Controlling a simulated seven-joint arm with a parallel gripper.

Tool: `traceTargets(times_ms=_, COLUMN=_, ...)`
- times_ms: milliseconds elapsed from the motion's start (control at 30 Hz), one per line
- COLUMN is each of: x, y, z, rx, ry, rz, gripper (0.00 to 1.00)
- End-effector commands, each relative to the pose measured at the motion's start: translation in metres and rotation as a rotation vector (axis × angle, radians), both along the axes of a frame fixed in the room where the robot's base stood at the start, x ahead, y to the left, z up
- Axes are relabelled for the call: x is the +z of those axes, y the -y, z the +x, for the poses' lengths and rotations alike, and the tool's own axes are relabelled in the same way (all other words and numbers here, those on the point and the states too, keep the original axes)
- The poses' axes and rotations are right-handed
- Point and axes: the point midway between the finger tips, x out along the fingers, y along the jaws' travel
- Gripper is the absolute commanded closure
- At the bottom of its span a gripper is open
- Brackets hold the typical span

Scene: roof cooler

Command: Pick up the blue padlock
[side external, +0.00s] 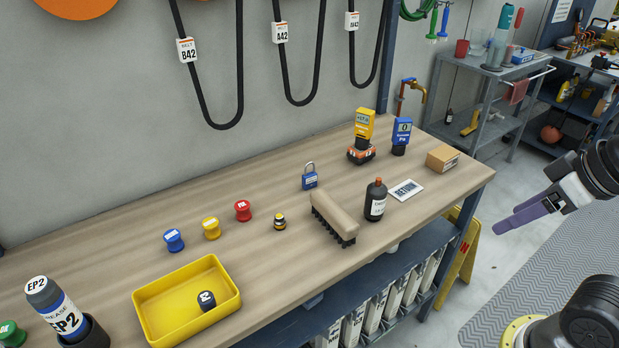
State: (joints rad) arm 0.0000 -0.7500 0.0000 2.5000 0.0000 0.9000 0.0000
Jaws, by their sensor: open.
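The blue padlock (310,180) stands upright on the wooden workbench (270,190), with its grey shackle on top. It is near the middle of the bench, behind and left of a tan brush. My gripper (508,222) is at the right of the side external view, off the bench's right end and well apart from the padlock. Its purple fingers point left, and it is open with nothing visible in it. The fingers overlap in this view, so the gap between them is hard to see.
The brush (334,214) and a dark bottle (375,200) stand in front and right of the padlock. Yellow and blue devices (362,137) and a cardboard box (442,158) are farther right. Several coloured knobs (211,228) and a yellow tray (165,303) are left. Belts (298,55) hang behind.

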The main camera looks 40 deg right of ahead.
Motion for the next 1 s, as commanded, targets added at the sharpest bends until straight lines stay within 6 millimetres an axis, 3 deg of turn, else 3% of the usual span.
traceTargets(times_ms=33, x=0.0, y=0.0, z=0.0, rx=0.0, ry=0.0, rz=0.0, gripper=0.33)
traceTargets(times_ms=167, x=0.0, y=0.0, z=0.0, rx=0.0, ry=0.0, rz=0.0, gripper=0.15)
traceTargets(times_ms=467, x=0.0, y=0.0, z=0.0, rx=-0.011, ry=0.002, rz=0.006, gripper=0.15)
traceTargets(times_ms=567, x=0.017, y=0.001, z=0.011, rx=-0.04, ry=0.052, rz=0.016, gripper=0.15)
traceTargets(times_ms=667, x=0.046, y=0.003, z=0.034, rx=-0.065, ry=0.105, rz=0.025, gripper=0.15)
traceTargets(times_ms=767, x=0.074, y=0.003, z=0.07, rx=-0.086, ry=0.135, rz=0.031, gripper=0.15)
traceTargets(times_ms=900, x=0.103, y=0.001, z=0.131, rx=-0.11, ry=0.152, rz=0.042, gripper=0.15)
traceTargets(times_ms=1000, x=0.113, y=-0.002, z=0.179, rx=-0.12, ry=0.153, rz=0.046, gripper=0.15)
